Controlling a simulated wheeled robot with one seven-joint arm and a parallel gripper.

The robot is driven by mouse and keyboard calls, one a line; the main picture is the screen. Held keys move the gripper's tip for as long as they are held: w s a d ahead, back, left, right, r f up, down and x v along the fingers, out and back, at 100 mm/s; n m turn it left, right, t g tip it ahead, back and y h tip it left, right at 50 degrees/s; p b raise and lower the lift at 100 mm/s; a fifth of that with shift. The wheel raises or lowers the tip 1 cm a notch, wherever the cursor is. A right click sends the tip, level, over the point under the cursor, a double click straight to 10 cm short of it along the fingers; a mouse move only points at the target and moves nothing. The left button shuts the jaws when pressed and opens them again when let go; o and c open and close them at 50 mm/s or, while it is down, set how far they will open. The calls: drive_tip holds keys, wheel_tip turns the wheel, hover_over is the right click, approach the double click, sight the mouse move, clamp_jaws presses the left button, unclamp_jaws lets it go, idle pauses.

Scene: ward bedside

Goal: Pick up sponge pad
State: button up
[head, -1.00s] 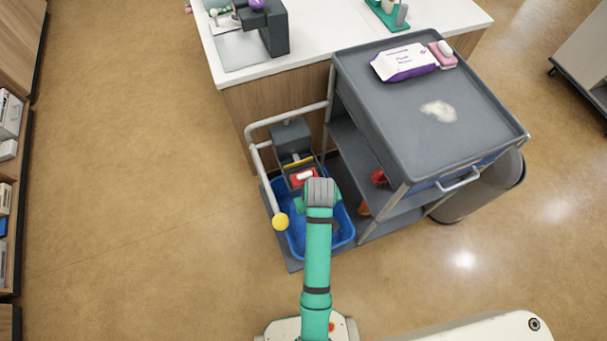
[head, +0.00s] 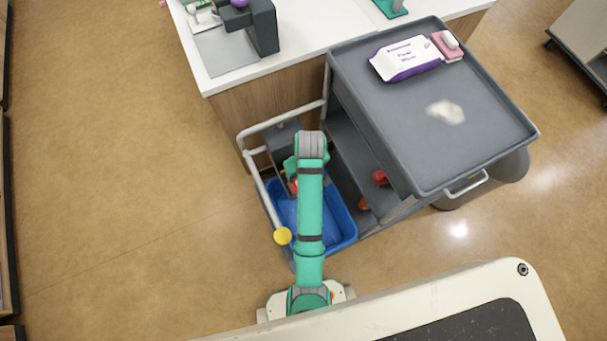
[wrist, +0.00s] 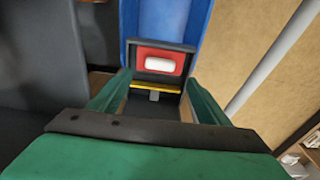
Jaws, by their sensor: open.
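A red block with a white pad on top (wrist: 158,62) sits in the grey wringer of the mop bucket, centred in the wrist view. I cannot tell if this is the sponge pad. In the head view my arm hides most of it; a red bit (head: 293,187) shows. A pink pad with a white piece on top (head: 448,45) lies on the cart's top tray, beside the wipes pack. My gripper (wrist: 156,78) is open, its green fingers either side of the wringer, with nothing visibly held. The head view mostly hides its fingers behind my wrist.
The blue bucket (head: 335,225) stands beside the grey cart (head: 400,140). A pale tube frame with a yellow knob (head: 282,236) runs along its left. A yellow bar (wrist: 155,86) crosses the wringer. A white-topped counter (head: 300,45) is behind. Floor at left is clear.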

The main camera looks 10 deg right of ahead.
drive_tip(key=shift+s+a+f, duration=0.1)
drive_tip(key=shift+f, duration=1.35)
drive_tip(key=shift+w+f, duration=0.15)
drive_tip(key=shift+f, duration=0.95)
drive_tip(key=shift+w+f, duration=0.15)
drive_tip(key=shift+f, duration=0.95)
drive_tip(key=c, duration=1.1)
